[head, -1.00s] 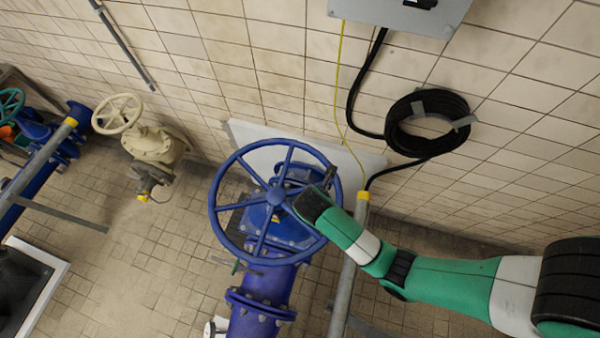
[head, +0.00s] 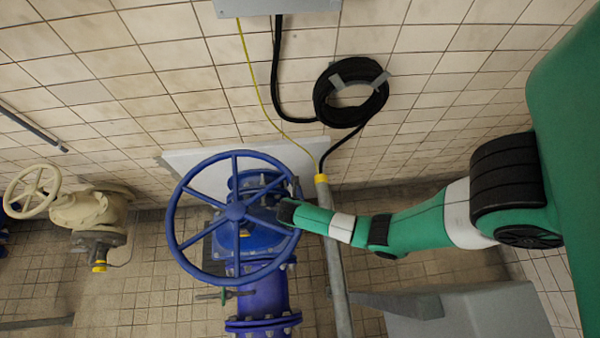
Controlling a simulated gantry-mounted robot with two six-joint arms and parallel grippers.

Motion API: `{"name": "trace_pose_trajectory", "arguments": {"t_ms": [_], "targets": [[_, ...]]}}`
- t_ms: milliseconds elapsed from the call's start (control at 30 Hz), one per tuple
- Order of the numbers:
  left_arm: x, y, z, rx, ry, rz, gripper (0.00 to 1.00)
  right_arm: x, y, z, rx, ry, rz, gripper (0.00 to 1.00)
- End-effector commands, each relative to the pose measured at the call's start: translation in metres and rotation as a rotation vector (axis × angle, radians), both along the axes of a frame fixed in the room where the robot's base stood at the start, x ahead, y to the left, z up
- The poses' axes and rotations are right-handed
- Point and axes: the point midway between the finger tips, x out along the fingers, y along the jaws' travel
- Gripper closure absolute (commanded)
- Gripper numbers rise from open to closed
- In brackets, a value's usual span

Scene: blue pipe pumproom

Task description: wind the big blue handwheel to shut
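The big blue handwheel (head: 236,211) stands in the middle left of the head view, on a blue valve body (head: 250,242) above a blue flanged pipe (head: 263,300). My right arm comes in from the right, and its dark gripper (head: 287,212) is at the right part of the wheel, beside the hub and inside or against the rim. The fingers are small and overlap the wheel, so I cannot tell whether they are open or shut, or whether they touch it. My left gripper is not in view.
A grey upright pipe with a yellow collar (head: 321,179) stands right of the wheel, under my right forearm. A beige valve with its handwheel (head: 32,191) is at the far left. A coiled black hose (head: 350,92) hangs on the tiled wall. A grey block (head: 470,312) is at lower right.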

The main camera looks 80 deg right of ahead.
Motion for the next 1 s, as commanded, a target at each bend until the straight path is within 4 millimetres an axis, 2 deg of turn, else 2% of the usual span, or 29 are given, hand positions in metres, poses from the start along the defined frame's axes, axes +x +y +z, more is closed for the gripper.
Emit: {"name": "trace_pose_trajectory", "arguments": {"t_ms": [300, 667, 1000], "targets": [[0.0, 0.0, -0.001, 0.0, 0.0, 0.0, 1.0, 0.0003, -0.002, -0.0042, -0.001, -0.001, 0.0, 0.33], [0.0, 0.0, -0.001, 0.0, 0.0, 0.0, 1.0, 0.0002, -0.0019, -0.004, -0.001, -0.001, 0.0, 0.98], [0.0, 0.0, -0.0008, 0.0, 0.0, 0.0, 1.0, 0.0001, -0.002, -0.0038, -0.001, 0.0, 0.0, 1.0]]}}
